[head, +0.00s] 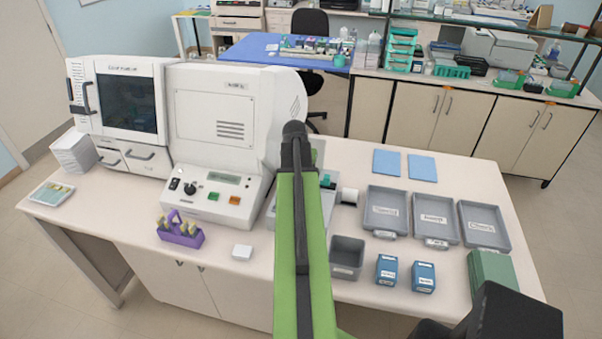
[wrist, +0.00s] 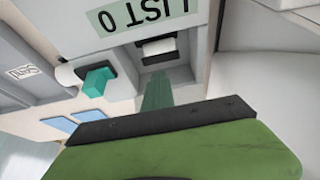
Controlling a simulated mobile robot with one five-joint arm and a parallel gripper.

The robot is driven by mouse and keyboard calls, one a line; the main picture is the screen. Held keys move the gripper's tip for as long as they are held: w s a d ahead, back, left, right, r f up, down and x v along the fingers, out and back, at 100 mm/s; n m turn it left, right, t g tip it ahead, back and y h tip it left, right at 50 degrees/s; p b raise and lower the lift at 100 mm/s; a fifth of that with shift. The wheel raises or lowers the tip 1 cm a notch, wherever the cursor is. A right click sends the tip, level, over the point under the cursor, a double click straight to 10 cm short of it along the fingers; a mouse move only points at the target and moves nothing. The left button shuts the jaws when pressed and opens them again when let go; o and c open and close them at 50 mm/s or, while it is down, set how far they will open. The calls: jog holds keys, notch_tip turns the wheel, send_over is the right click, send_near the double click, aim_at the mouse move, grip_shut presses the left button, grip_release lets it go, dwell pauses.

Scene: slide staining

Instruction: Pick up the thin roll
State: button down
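A small white roll (head: 349,196) lies at the right side of a pale bench device (head: 327,204), which my green arm partly hides in the head view. In the wrist view, one white roll (wrist: 67,76) shows beside a teal block (wrist: 96,79). Another white roll (wrist: 158,48) sits in a dark slot of the device, under an upside-down label. I cannot tell for sure which is the thin one. My gripper (wrist: 165,120) fills the bottom of the wrist view as a green body with a black edge, close to the device. Its fingertips cannot be made out clearly.
Grey trays (head: 387,210) and blue sheets (head: 387,162) lie to the right. A grey bin (head: 347,257), blue boxes (head: 386,270) and a green box (head: 490,271) stand near the front edge. A large white machine (head: 222,115) and a purple rack (head: 181,236) are at left.

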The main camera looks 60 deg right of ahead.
notch_tip(320, 180, up, 3)
jog(key=shift+d+f+p, duration=0.1)
jog(key=shift+p, duration=0.55)
jog(key=shift+c, duration=2.2)
grip_release()
